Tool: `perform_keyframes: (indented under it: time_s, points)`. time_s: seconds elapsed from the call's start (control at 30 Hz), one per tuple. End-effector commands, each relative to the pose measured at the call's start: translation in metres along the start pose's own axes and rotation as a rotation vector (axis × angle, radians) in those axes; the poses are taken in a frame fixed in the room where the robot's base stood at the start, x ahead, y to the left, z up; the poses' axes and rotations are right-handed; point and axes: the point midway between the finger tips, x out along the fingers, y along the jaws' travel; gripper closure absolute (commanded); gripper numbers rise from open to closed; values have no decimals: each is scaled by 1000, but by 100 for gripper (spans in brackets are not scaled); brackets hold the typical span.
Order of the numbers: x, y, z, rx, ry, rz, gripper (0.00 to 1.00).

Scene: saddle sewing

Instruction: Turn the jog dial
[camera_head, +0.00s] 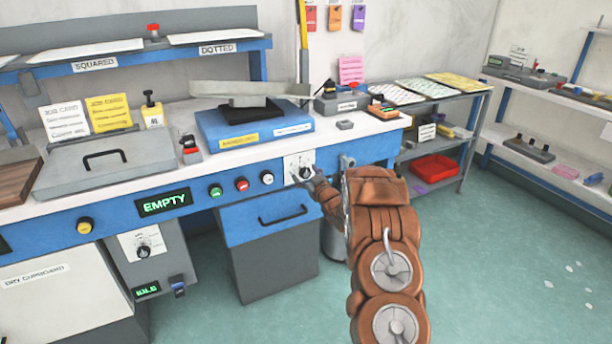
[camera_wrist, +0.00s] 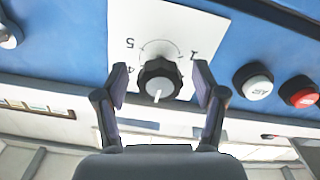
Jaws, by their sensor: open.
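The dial is a black ribbed knob (camera_wrist: 159,80) with a white pointer line, on a white plate (camera_wrist: 150,22) with a numbered scale that appears upside down in the wrist view. The pointer faces down in that picture. In the head view the plate (camera_head: 294,160) sits on the blue front panel of the bench, partly hidden by my gripper (camera_head: 303,180). My gripper's two fingers (camera_wrist: 161,82) are open, one on each side of the knob, with visible gaps between them and it in the wrist view. Their depth along the knob is hard to tell.
Green (camera_head: 216,191), red (camera_head: 242,184) and white (camera_head: 267,177) buttons lie left of the dial in the head view. A drawer (camera_head: 265,208) is below. A grey shelf unit (camera_head: 470,110) stands right; the floor there is mostly clear.

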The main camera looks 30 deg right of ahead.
Motion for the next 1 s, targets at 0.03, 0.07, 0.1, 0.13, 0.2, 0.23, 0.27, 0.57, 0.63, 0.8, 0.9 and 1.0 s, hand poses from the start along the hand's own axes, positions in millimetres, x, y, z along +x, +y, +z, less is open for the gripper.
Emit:
perform_keyframes:
  time_s: [0.03,0.07,0.1,0.13,0.2,0.23,0.27,0.57,0.63,0.8,0.9,1.0]
  points:
    - [-2,0,0,0,-1,0,30]
    - [-4,0,0,0,-1,1,30]
    - [-6,1,1,0,-2,1,30]
    - [-9,1,1,0,-3,1,30]
    - [-16,2,1,0,-3,2,30]
    - [-20,2,1,1,-3,2,30]
    - [-24,1,1,1,-3,2,30]
    - [-65,0,0,1,-2,1,30]
    - [-75,1,0,0,-1,1,30]
    - [-98,1,0,0,-2,2,30]
    - [-107,2,-1,-1,2,2,30]
    - [-114,1,0,0,0,1,30]
